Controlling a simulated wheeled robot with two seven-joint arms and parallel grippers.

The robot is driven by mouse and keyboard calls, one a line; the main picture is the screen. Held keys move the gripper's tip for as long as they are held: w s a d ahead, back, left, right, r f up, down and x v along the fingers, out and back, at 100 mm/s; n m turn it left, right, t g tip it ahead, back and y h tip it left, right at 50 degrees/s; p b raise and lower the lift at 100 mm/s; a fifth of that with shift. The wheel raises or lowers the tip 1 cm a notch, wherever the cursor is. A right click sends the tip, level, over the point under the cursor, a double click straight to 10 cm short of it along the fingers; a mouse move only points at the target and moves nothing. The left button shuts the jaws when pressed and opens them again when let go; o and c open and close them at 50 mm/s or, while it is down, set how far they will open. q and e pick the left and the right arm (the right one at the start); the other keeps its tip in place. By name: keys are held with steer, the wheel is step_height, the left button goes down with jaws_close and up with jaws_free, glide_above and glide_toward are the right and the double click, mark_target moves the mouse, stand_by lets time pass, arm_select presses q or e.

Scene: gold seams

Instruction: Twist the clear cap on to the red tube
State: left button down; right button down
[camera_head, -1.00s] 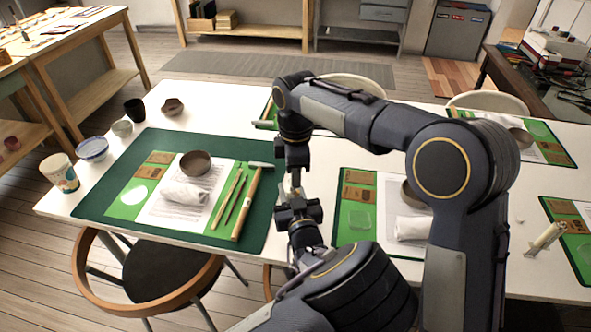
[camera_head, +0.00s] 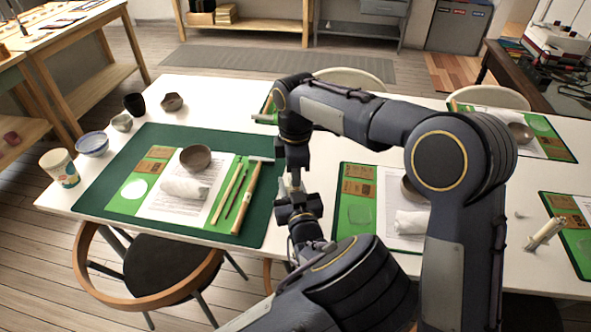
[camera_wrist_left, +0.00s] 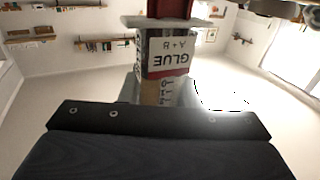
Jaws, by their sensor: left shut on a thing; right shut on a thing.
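In the left wrist view a tube with a red part (camera_wrist_left: 180,8), a pale flange and a white and black label reading GLUE A+B stands in my left gripper (camera_wrist_left: 158,95), which is shut on its tan end. In the head view my left gripper (camera_head: 297,203) is the lower one, in front of the table's middle. My right gripper (camera_head: 293,176) comes down from above, close to it and in line with it. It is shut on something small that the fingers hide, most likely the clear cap. Only a pale sliver shows between the grippers. I cannot tell whether cap and tube touch.
A green mat (camera_head: 120,165) with a brown bowl (camera_head: 195,157), rolled cloth and wooden tools lies left on the white table (camera_head: 225,97). Cups stand at its left edge. More mats and a pale syringe-like thing (camera_head: 544,234) lie right. A chair (camera_head: 165,262) stands in front.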

steer(key=shift+f, duration=0.3)
steer(key=m, duration=0.5)
steer(key=shift+s, duration=0.1)
steer(key=m, duration=0.4)
steer(key=shift+s+a+m, duration=0.1)
steer(key=shift+m, duration=0.2)
steer(key=c, duration=1.3)
jaws_free()
steer(key=shift+c, duration=0.2)
